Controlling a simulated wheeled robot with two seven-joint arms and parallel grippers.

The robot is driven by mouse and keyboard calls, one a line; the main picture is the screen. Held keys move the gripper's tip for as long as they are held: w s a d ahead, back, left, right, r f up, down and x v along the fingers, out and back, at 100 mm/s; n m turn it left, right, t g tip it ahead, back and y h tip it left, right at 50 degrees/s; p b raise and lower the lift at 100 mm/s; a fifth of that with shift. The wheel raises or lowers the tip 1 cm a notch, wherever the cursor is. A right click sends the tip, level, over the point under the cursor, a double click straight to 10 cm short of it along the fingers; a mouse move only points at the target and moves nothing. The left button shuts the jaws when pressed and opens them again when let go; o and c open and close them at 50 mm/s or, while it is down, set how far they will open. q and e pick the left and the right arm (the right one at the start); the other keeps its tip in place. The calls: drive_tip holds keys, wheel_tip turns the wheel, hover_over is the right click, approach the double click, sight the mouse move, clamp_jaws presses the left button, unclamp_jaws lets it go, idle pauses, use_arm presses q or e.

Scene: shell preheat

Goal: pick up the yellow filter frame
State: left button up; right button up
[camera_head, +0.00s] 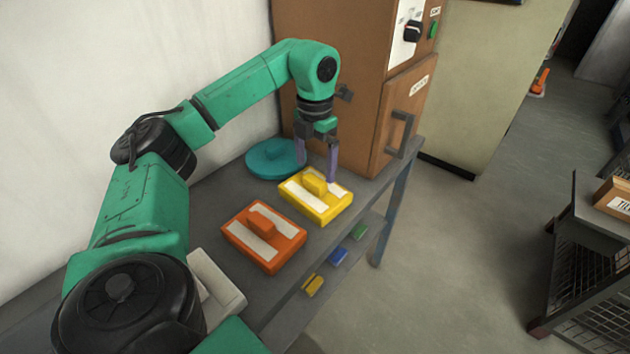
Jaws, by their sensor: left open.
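The yellow filter frame (326,208) lies flat on the grey bench, with white panels and a raised yellow block handle in its middle. My left gripper (317,172) points down over the far side of the yellow frame, close to its handle. Its two purple-grey fingers are apart, with nothing seen between them. Whether a finger touches the frame cannot be told. My right gripper is not in view.
An orange filter frame (282,254) lies nearer on the bench (340,225). A teal round lid (259,162) lies behind. A brown cabinet (345,125) with a handle stands close behind my gripper. Small coloured blocks sit on the lower shelf.

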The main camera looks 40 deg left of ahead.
sight(315, 180)
use_arm(q)
wheel_tip(315, 180, down, 4)
drive_tip(key=shift+a+r, duration=0.1)
drive_tip(key=c, duration=1.5)
clamp_jaws()
drive_tip(key=shift+r, duration=0.1)
